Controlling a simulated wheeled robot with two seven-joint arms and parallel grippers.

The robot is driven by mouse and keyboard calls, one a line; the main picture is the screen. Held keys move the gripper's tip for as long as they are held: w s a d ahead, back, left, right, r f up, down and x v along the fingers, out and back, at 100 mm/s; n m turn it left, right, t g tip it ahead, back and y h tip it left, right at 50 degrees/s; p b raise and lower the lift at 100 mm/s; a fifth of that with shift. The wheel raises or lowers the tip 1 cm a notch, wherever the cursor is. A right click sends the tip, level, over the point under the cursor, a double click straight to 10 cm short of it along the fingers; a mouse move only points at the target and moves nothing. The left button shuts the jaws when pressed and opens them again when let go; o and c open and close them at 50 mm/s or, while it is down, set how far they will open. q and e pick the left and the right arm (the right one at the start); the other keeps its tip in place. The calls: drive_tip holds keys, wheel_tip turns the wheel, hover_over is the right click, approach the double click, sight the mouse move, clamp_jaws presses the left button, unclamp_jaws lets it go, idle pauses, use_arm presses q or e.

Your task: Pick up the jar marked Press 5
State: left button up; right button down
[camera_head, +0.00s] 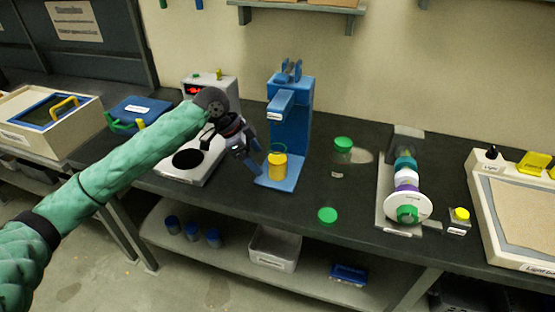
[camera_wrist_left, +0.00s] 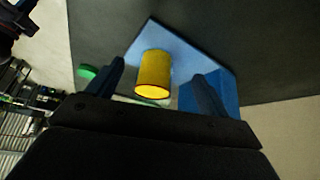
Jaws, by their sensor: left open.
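A yellow cylinder (camera_head: 277,167) stands on the base of the blue press (camera_head: 291,125) in the head view. In the left wrist view the yellow cylinder (camera_wrist_left: 154,72) shows between and beyond my fingers. A clear jar with a green lid (camera_head: 343,146) stands right of the press, with a small label in front of it. I cannot read "Press 5" on any of these. My left gripper (camera_head: 260,156) is open and empty, just left of the yellow cylinder; its fingers also show in the left wrist view (camera_wrist_left: 154,82). My right gripper is out of view.
A green disc (camera_head: 327,215) lies near the bench's front edge. A white-and-grey machine (camera_head: 203,150) is behind my left arm. A roller device (camera_head: 404,190) and a framed tray (camera_head: 519,215) stand at the right. Bench between press and roller device is mostly clear.

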sight(275, 154)
use_arm(q)
drive_tip(key=shift+d+r, duration=0.2)
drive_tip(key=shift+d, duration=0.75)
drive_tip(key=d+p, duration=0.1)
drive_tip(key=d, duration=0.2)
drive_tip(key=shift+w+d, duration=0.15)
drive_tip(key=shift+d, duration=0.2)
drive_tip(key=shift+p+x, duration=0.35)
drive_tip(key=shift+x, duration=0.4)
drive_tip(key=shift+c, duration=0.9)
drive_tip(key=c, duration=1.1)
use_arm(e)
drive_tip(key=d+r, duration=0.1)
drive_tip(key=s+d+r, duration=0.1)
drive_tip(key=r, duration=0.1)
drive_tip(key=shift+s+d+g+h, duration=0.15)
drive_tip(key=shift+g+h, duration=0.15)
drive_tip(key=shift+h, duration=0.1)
use_arm(q)
drive_tip(key=shift+r, duration=0.1)
